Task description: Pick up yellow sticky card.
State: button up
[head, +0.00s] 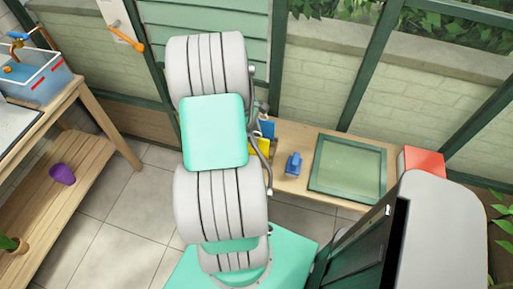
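A yellow flat piece (262,146), which looks like the yellow sticky card, shows on or just above the low wooden bench (290,184) behind my arm. My arm hides its left part, so I cannot tell its full outline or whether it lies flat or stands. A blue item (267,128) is right behind it. My arm's large grey and mint links fill the middle of the head view.
On the bench, a small blue object (293,164), a green-framed panel (347,168) and a red box (423,161) lie to the right. At left, a wooden table (92,103) bears a clear tub (40,82); a purple pot (62,174) sits on its lower shelf. Tiled floor (125,215) between is clear.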

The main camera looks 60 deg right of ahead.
jog(key=x, duration=0.4)
jog(key=shift+s+d+f, duration=0.1)
jog(key=shift+s+f, duration=0.05)
jog(key=shift+f, duration=0.05)
jog(key=shift+c, duration=0.2)
grip_shut()
